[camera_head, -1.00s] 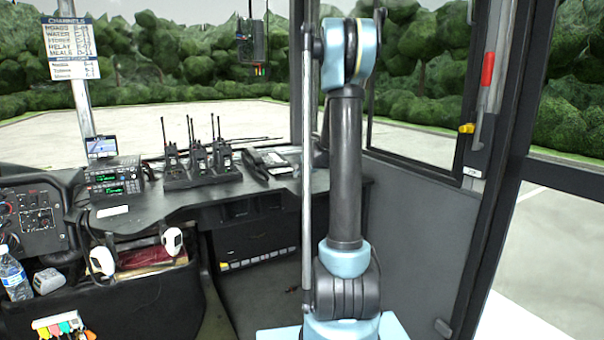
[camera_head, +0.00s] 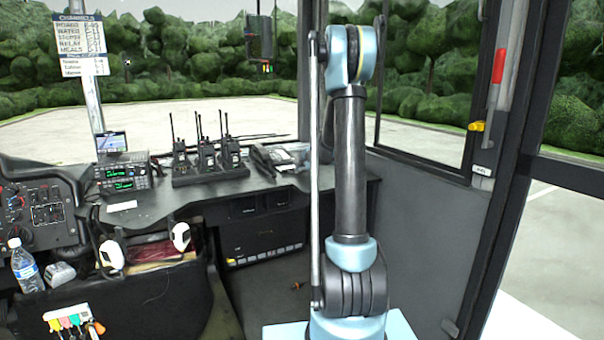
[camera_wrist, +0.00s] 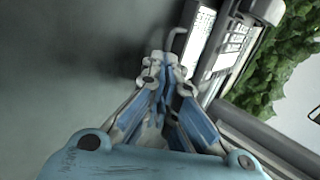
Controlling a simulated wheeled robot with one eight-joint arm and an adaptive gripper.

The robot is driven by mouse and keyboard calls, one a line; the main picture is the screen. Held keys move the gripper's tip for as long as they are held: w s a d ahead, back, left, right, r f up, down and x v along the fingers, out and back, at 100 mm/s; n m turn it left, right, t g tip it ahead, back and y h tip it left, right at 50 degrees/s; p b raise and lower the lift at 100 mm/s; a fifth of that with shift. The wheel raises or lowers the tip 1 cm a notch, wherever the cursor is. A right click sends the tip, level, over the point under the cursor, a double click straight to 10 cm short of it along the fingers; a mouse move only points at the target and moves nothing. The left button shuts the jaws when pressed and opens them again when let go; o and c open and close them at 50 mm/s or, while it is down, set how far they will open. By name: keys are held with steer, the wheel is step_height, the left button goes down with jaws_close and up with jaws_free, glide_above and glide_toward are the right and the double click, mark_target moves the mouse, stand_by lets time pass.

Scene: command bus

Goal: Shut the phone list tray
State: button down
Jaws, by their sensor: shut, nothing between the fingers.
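In the wrist view, a white printed list (camera_wrist: 200,38) lies along the near side of the desk phone (camera_wrist: 237,45). It looks like the phone list tray standing out from the phone, though its edges are blurred. A thin pale hooked piece (camera_wrist: 178,36) shows at its left end. My gripper (camera_wrist: 165,64) is shut and empty, with its fingertips just below that hooked piece. I cannot tell whether they touch. In the head view, the phone (camera_head: 266,158) sits on the dash counter; the tray cannot be made out there.
A rack of handheld radios (camera_head: 210,172) stands left of the phone on the counter (camera_head: 165,205). A radio set (camera_head: 123,177) is further left. A door post (camera_head: 505,170) and side panel (camera_head: 425,210) stand to the right. The floor below the counter looks mostly clear.

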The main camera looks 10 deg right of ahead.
mark_target(290, 166)
steer(key=w+a, duration=0.1)
steer(key=w, duration=0.2)
steer(key=w+a, duration=0.1)
steer(key=w, duration=0.2)
steer(key=w+a, duration=0.1)
steer(key=w, duration=0.2)
